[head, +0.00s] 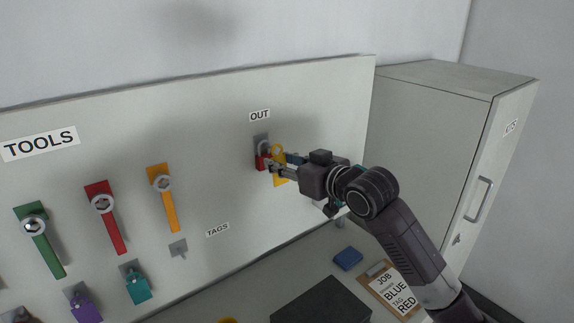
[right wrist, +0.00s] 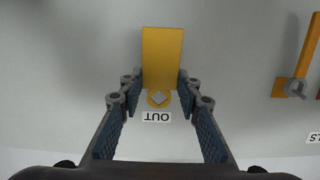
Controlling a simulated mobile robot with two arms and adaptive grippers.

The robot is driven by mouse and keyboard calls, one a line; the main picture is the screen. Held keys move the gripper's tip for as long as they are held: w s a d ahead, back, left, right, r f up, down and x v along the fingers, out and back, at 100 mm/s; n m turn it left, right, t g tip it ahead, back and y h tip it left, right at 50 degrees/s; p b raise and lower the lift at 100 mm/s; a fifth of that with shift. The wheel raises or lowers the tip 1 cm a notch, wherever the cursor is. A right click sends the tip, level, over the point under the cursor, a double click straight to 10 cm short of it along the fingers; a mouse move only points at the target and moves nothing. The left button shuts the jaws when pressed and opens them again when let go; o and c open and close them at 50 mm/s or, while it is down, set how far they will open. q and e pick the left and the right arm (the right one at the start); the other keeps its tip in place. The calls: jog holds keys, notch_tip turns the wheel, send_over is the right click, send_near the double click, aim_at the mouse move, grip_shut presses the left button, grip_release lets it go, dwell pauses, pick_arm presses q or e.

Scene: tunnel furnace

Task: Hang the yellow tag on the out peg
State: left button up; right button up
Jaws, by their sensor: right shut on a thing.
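The yellow tag (head: 281,178) is at the OUT spot of the white board, its ring end at the top. My right gripper (head: 270,166) is shut on it; in the right wrist view the tag (right wrist: 162,58) lies between the fingers (right wrist: 158,92), its ring (right wrist: 158,98) near the OUT label (right wrist: 156,117). The out peg's grey plate (head: 261,140) shows just left of the ring, below the OUT label (head: 259,115). A small red piece (head: 261,161) shows at the plate, partly behind the fingers. I cannot tell whether the ring is around the peg. My left gripper is not in view.
Green (head: 42,245), red (head: 107,222) and orange (head: 166,203) tools hang at the left. Purple (head: 84,304) and teal (head: 138,287) tags hang below; one plate (head: 178,248) is bare. A cabinet (head: 430,130) stands right. A clipboard (head: 385,282) and blue block (head: 348,259) lie below.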

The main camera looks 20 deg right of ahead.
jog(key=shift+x, duration=2.2)
